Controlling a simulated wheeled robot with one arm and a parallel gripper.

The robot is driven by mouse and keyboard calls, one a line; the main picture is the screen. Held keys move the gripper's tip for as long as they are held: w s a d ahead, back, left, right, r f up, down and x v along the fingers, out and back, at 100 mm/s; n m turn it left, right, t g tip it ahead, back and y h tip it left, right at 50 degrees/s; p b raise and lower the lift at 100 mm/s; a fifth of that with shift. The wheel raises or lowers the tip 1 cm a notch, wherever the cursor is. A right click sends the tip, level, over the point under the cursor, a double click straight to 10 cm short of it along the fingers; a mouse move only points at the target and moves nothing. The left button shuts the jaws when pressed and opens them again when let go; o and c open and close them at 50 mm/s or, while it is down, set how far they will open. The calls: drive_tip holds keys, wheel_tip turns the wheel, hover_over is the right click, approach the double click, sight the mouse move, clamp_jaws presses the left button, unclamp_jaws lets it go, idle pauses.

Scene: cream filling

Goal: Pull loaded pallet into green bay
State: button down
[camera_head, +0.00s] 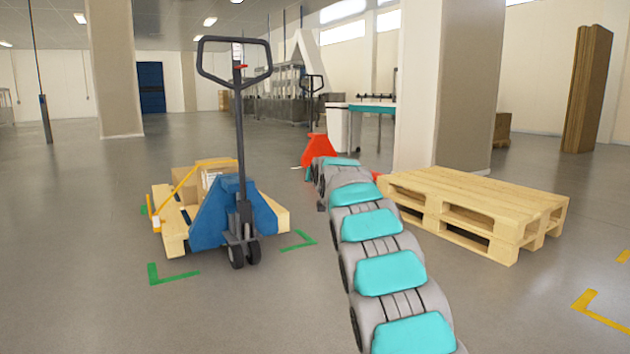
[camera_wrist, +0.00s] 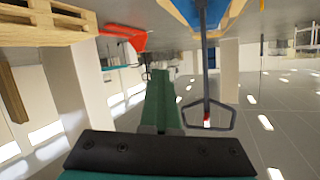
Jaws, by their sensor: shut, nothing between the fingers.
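A blue pallet jack (camera_head: 222,215) stands at left centre in the head view, its dark loop handle (camera_head: 234,84) upright. It sits at a wooden pallet (camera_head: 172,235) loaded with cardboard boxes (camera_head: 188,181), partly hidden behind the jack. Green corner marks (camera_head: 170,276) lie on the floor around this pallet, which appears to stand between them. In the wrist view, which is upside down, my gripper (camera_wrist: 160,74) is shut and empty. The jack's handle (camera_wrist: 208,128) shows to the right of the fingers, apart from them. In the head view my arm reaches forward, and the fingers cannot be made out.
An empty wooden pallet (camera_head: 480,193) stands right of my arm beside a pillar (camera_head: 425,80). A red pallet jack (camera_head: 319,149) is beyond my arm. Yellow floor marks (camera_head: 598,311) lie at lower right. Another pillar (camera_head: 116,70) stands back left. The front left floor is clear.

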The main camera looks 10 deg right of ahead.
drive_tip(key=c, duration=1.1)
unclamp_jaws()
drive_tip(key=shift+s, duration=0.15)
